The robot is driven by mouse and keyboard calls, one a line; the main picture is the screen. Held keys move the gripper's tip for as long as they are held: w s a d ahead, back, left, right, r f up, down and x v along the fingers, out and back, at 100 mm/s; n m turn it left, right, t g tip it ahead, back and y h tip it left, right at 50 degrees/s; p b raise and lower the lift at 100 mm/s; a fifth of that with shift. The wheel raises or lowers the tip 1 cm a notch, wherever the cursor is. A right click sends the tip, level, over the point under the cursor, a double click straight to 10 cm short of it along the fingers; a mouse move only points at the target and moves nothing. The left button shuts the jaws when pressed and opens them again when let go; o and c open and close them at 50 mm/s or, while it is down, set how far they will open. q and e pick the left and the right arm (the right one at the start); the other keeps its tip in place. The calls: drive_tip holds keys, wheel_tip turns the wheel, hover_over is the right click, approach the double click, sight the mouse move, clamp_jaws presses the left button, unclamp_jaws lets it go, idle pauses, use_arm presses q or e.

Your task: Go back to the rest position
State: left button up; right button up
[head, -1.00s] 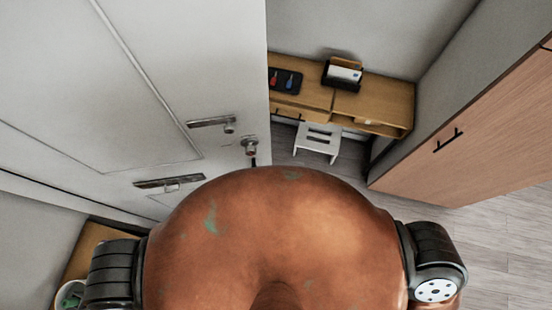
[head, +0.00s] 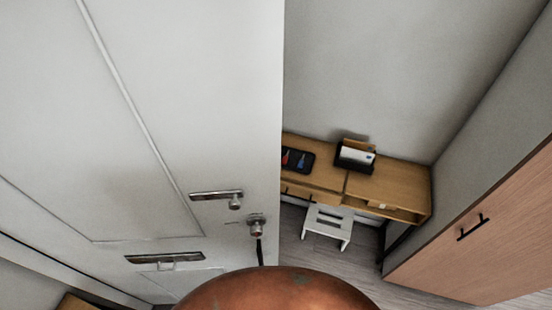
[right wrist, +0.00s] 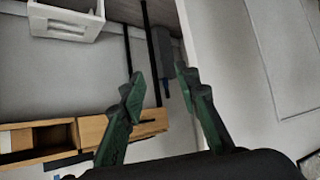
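In the right wrist view my right gripper (right wrist: 158,78) has two dark green fingers spread apart with nothing between them. It is open and empty, clear of any surface I can make out. Neither gripper shows in the head view, and my left gripper is in no frame. The task names no objects.
A white door (head: 180,100) with metal handles and a lock (head: 257,226) fills the left. Beyond it stand a wooden desk (head: 390,185) and a white stool (head: 328,222). A wooden cabinet (head: 480,235) is at right. Grey floor between shows some free room.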

drive_tip(key=s+d+f+m+g+h+b, duration=0.1)
drive_tip(key=s+d+f+b, duration=0.2)
drive_tip(key=f, duration=0.4)
drive_tip(key=s+d+f+m+g+h+b, duration=0.1)
drive_tip(key=s+d+f+g+h, duration=0.15)
drive_tip(key=d+f, duration=0.35)
drive_tip(key=s+d+f+g+b, duration=0.1)
drive_tip(key=s+d+f+b, duration=0.15)
drive_tip(key=f, duration=0.55)
use_arm(q)
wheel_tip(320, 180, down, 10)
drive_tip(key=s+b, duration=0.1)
drive_tip(key=b, duration=0.1)
use_arm(e)
drive_tip(key=s+d+f+m+g+h, duration=0.1)
drive_tip(key=s+d+f+g, duration=0.3)
drive_tip(key=s+f, duration=0.5)
drive_tip(key=s+d+m, duration=0.1)
drive_tip(key=s, duration=0.3)
drive_tip(key=shift+d+f+m+h, duration=0.2)
drive_tip(key=shift+m+h, duration=0.15)
drive_tip(key=shift+m, duration=0.05)
